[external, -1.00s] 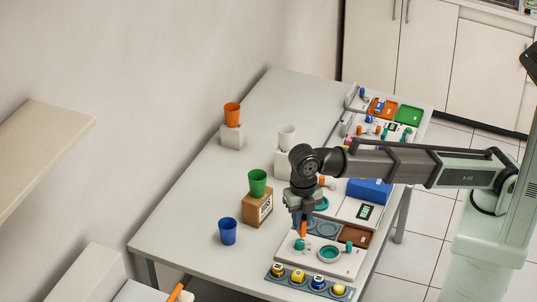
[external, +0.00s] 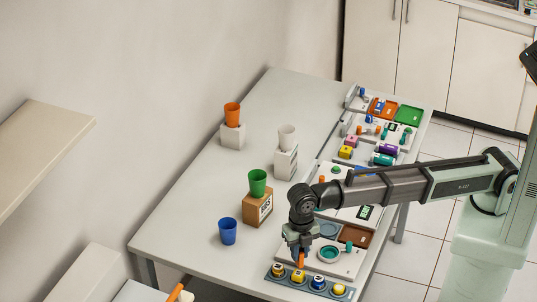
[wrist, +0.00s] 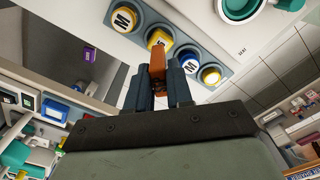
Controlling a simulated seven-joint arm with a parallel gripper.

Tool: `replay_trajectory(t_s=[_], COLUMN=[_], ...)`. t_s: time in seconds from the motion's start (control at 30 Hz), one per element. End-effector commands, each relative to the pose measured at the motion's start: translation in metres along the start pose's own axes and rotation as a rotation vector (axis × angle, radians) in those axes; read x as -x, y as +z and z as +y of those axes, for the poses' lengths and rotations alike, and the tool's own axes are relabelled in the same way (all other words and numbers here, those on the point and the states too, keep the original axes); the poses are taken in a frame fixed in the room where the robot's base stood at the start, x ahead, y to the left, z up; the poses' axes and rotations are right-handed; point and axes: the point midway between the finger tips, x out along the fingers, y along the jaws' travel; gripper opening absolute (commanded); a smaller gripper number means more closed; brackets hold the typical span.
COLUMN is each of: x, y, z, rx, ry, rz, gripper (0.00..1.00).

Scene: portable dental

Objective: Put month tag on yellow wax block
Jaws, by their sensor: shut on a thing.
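My gripper (external: 300,257) is shut on a small orange piece (wrist: 157,62), which also shows below the fingers in the external view (external: 301,261). I cannot tell whether this piece is the month tag. It hangs by a grey-blue strip tray (external: 308,284) at the table's near end; contact with the tray is unclear. The tray holds a row of round pieces, including a yellow one marked M (wrist: 123,19), a yellow one (wrist: 158,40) partly behind the orange piece, and a blue-rimmed one (wrist: 188,62). A yellow block (external: 345,153) lies farther back on the table.
A white board with a teal ring (external: 329,253) lies just behind the strip tray. A blue cup (external: 228,231) and a green cup (external: 258,182) on a brown box stand to the left. Orange (external: 383,108) and green trays lie far back.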

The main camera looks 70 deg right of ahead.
Motion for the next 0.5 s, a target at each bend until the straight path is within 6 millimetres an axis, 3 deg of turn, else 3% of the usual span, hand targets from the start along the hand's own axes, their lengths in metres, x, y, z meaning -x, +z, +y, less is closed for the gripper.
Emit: replay_trajectory(t_s=[0.3, 0.5], x=[-0.032, -0.037], y=[0.000, 0.000], z=[-0.001, 0.000], rx=[0.000, 0.000], ry=[-0.001, 0.000], rz=[0.000, 0.000], gripper=[0.00, 0.00])
